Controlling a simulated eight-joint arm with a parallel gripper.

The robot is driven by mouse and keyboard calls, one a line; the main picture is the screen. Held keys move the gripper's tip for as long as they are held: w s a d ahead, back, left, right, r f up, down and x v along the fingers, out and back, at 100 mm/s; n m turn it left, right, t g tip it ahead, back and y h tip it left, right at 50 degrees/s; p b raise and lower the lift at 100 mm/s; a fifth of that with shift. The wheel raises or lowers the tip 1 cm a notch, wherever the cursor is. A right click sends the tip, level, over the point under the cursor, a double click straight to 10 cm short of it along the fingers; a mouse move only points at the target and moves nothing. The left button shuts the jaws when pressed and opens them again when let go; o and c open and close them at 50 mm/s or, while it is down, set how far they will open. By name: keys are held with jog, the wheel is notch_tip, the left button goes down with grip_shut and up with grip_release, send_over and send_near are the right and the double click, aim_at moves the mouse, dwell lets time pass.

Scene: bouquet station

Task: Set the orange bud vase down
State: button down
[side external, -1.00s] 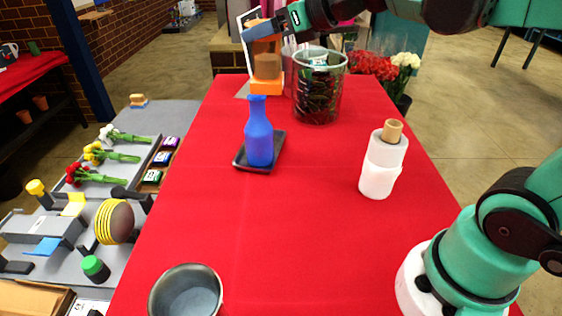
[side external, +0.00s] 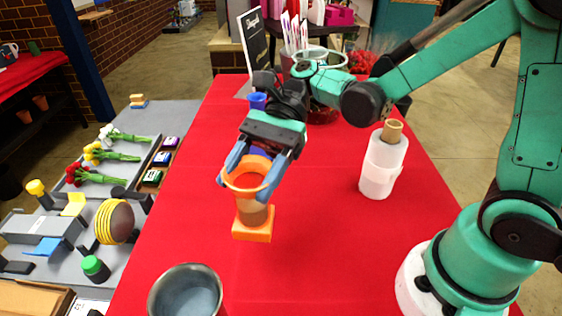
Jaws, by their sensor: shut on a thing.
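The orange bud vase (side external: 253,229) is in the middle of the table, left of the paper roll. It has an orange rim, a brownish middle and a square orange base, and it looks upright. My gripper (side external: 247,184) is shut on it just below the rim, with blue fingers on both sides. I cannot tell whether the base touches the red cloth (side external: 315,215) or hangs just above it.
A blue vase (side external: 257,101) stands behind my gripper, mostly hidden. A white roll (side external: 381,167) stands to the right. A metal bowl (side external: 186,292) is at the front left. A glass container is partly hidden behind my arm. Cloth right of the bud vase is clear.

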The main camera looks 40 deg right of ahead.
aim_at(260, 224)
jog(key=shift+s+f+n+g, duration=0.3)
jog(key=shift+s+n+g, duration=0.3)
jog(key=shift+g, duration=0.1)
jog(key=shift+f, duration=3.25)
jog(key=shift+f, duration=0.6)
jog(key=shift+c, duration=0.5)
grip_release()
